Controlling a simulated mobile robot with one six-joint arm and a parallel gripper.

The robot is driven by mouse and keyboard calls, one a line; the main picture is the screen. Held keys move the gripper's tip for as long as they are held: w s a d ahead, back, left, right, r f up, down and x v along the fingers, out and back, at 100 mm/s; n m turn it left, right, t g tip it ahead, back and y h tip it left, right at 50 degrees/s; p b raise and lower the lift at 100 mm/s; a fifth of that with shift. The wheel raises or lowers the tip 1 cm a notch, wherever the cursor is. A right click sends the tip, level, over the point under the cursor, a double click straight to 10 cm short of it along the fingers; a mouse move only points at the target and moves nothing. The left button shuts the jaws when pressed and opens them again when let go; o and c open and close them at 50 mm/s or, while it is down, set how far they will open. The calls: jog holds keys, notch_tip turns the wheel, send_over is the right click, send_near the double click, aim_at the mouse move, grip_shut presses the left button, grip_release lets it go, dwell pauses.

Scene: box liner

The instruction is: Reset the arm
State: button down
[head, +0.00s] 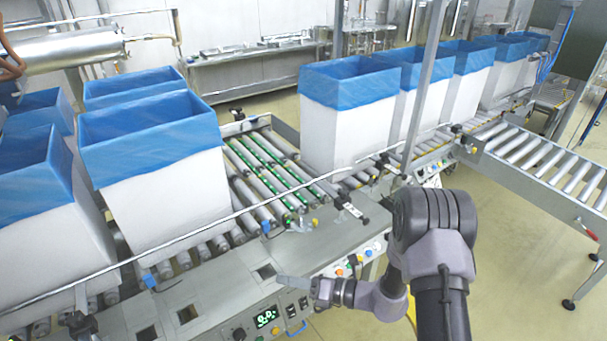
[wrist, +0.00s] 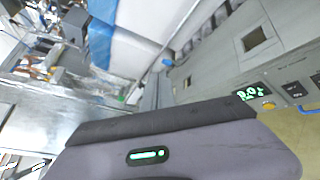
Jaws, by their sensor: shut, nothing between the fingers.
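My arm reaches in from the lower right of the head view. My gripper (head: 290,283) points left, low over the front of the conveyor's grey control panel (head: 215,290). The gripper looks shut and empty; its fingertips are small and hard to make out in the head view. In the wrist view, a grey-purple part of my own body with a green light fills the bottom, and the fingertips cannot be told apart there. The control panel (wrist: 235,65) shows tilted at the right of that view.
White boxes with blue liners stand on the left conveyor, the nearest one (head: 160,190) behind the panel. Another lined box (head: 345,125) heads a row at the back. A thin rail and a grey post (head: 425,85) cross the scene. Bare floor (head: 520,270) lies at the right.

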jog(key=s+r+n+g+h, duration=0.4)
jog(key=s+r+n+g, duration=0.2)
jog(key=s+r+n, duration=0.95)
jog(key=s+d+r+n+t+h, duration=0.3)
jog(key=s+d+r+n+h, duration=0.1)
jog(key=d+n, duration=0.2)
jog(key=s+d+r+n+t+h, duration=0.3)
jog(key=s+d+r+n+h, duration=0.1)
jog(key=d+r+n+h, duration=0.1)
jog(key=d+n, duration=0.1)
jog(key=d, duration=0.1)
jog(key=shift+s+d+r+n, duration=0.15)
jog(key=shift+d+r+n, duration=0.15)
jog(key=shift+d+n, duration=0.05)
